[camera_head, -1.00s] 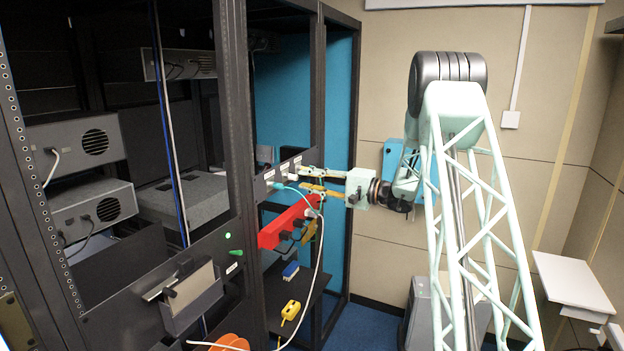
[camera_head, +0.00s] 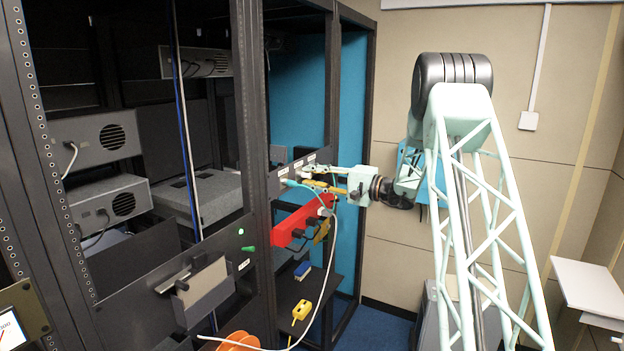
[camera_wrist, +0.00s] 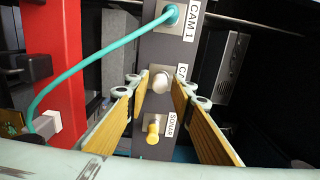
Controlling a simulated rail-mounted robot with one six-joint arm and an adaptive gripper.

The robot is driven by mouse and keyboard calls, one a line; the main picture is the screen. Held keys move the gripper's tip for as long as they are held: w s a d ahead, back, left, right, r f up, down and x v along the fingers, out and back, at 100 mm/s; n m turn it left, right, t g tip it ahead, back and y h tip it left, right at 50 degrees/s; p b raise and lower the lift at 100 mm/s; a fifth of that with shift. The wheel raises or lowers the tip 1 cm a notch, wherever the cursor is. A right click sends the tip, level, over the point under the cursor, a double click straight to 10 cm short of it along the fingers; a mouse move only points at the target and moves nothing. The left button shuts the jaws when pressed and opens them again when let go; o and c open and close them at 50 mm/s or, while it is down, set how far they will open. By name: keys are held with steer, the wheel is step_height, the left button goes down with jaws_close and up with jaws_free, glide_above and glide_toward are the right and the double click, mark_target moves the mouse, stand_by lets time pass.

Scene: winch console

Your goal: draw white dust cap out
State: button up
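The white dust cap (camera_wrist: 160,82) is a small round knob on the middle socket of a grey connector panel (camera_wrist: 153,48). In the wrist view it sits between the two fingertips of my gripper (camera_wrist: 160,84). The fingers stand apart on either side of it, with narrow gaps still showing. In the head view my gripper (camera_head: 308,178) reaches the panel from the right, and the cap is hard to make out there. A yellow cap (camera_wrist: 153,132) sits on the socket labelled SONAR. A teal cable (camera_wrist: 110,57) is plugged in at CAM 1.
A red power strip (camera_head: 292,227) with black plugs stands beside the panel. The teal cable and a white cable (camera_head: 327,275) hang near it. Black rack posts stand to the left. A yellow object (camera_head: 301,311) and a blue one (camera_head: 302,270) lie on the shelf below.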

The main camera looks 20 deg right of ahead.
mark_target(311, 176)
steer(key=c, duration=0.7)
steer(key=shift+b+v, duration=1.6)
steer(key=shift+v, duration=0.2)
steer(key=shift+b+v, duration=0.85)
steer(key=shift+v, duration=0.05)
steer(key=shift+s+d+b, duration=0.3)
steer(key=shift+s, duration=0.1)
